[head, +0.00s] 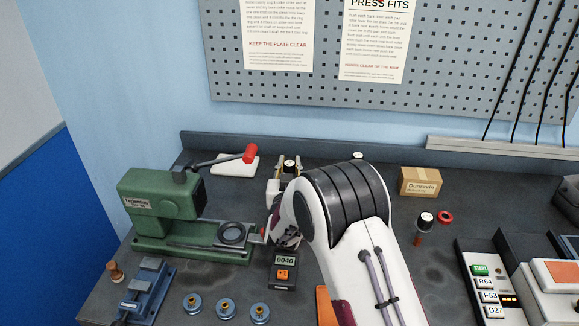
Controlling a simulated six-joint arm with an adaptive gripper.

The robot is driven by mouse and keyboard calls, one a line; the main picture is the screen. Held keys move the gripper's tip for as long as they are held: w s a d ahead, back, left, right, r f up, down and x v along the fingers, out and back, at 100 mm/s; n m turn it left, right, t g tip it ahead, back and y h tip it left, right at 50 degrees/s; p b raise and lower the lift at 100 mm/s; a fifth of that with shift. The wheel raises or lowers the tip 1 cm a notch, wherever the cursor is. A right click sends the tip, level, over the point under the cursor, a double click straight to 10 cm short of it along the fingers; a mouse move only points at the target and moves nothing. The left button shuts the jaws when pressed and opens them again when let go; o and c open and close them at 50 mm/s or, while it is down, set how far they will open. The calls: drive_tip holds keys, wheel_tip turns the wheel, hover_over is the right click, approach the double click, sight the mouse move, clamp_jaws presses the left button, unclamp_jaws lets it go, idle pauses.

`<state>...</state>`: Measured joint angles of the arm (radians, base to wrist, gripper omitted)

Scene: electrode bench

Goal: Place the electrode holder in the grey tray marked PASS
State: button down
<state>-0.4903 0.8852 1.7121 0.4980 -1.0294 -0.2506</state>
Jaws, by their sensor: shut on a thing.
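My gripper (284,238) is low beside the green press, partly hidden by my own white and black wrist. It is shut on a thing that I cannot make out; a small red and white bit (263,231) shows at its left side. I cannot pick out the electrode holder for certain. No PASS marking is readable in this view. Dark grey raised walls (527,247) stand at the right edge, partly cut off, and I cannot tell whether they belong to the grey tray.
The green press (165,212) with a red-knobbed lever stands left. A counter reading 0040 (284,272) is in front of my gripper. Several blue discs (226,305) and a blue vise (143,291) are at front left.

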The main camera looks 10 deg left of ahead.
drive_tip(key=shift+f, duration=0.25)
drive_tip(key=shift+f, duration=0.1)
drive_tip(key=c, duration=1.7)
unclamp_jaws()
drive_tip(key=shift+f, duration=0.1)
drive_tip(key=shift+s, duration=0.8)
drive_tip(key=s, duration=0.3)
drive_tip(key=shift+s+d+r, duration=0.15)
drive_tip(key=shift+s+r, duration=0.05)
drive_tip(key=shift+r, duration=3.6)
